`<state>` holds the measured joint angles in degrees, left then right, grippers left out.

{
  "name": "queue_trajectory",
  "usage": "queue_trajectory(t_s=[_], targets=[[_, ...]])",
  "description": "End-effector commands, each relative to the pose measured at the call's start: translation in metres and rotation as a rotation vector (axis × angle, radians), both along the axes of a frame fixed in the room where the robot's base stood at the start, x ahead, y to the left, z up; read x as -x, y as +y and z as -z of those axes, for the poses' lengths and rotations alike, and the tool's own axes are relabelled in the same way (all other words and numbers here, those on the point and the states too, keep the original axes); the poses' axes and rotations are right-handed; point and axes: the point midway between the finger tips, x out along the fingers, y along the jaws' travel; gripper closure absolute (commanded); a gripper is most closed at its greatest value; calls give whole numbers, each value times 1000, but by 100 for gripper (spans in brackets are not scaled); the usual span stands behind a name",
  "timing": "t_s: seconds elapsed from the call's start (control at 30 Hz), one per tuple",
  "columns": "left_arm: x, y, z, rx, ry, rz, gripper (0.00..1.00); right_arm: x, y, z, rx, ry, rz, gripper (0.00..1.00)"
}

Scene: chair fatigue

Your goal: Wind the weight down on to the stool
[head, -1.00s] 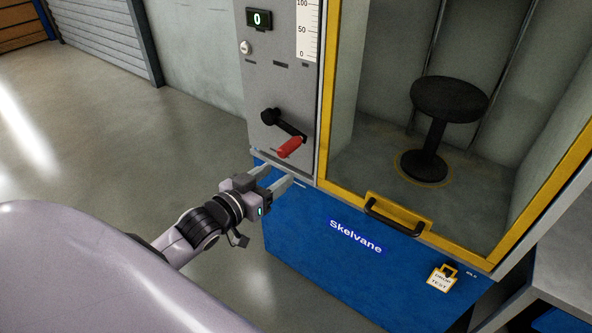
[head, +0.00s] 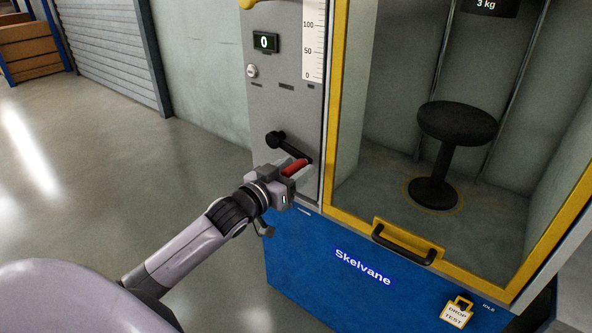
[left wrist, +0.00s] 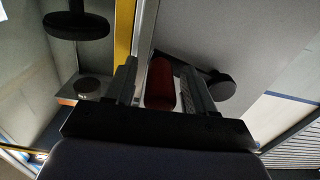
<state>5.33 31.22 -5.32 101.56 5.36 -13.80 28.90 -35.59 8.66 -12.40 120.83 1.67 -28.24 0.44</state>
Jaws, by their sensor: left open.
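The black crank (head: 287,143) with a red handle (head: 294,168) is on the grey panel of the test machine. My left gripper (head: 286,175) is at the red handle. In the left wrist view the red handle (left wrist: 161,84) lies between the two open fingers (left wrist: 160,90), with a gap visible on the right side. The black round stool (head: 457,124) stands upright in the chamber. The weight (head: 488,5), marked 3 kg, hangs above it at the top edge, mostly cut off. My right gripper is not in view.
The panel display (head: 266,42) reads 0, beside a white scale (head: 313,50). The yellow-framed chamber front has a black handle (head: 403,244). A yellow "drop test" tag (head: 457,311) is on the blue base (head: 330,280). Clear floor lies to the left.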

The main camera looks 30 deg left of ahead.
Motion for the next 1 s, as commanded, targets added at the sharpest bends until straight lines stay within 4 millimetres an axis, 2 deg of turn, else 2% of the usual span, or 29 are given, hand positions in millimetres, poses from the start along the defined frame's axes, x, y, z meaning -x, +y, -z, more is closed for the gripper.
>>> queue_trajectory(t_s=[0.17, 0.43, 0.47, 0.6, 0.63, 1.0], targets=[[-8, -1, 0, 0, 1, 0, 46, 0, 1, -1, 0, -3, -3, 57], [-9, -1, 0, 0, 1, 0, 46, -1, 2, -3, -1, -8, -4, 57], [-9, -1, 0, 0, 1, 0, 49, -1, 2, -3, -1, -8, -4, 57], [-9, -1, 0, 0, 1, 0, 95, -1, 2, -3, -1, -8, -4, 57], [-9, -1, 0, 0, 1, 0, 100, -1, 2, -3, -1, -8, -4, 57], [-10, -7, -6, 39, 3, 0, 100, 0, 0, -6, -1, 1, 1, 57]])
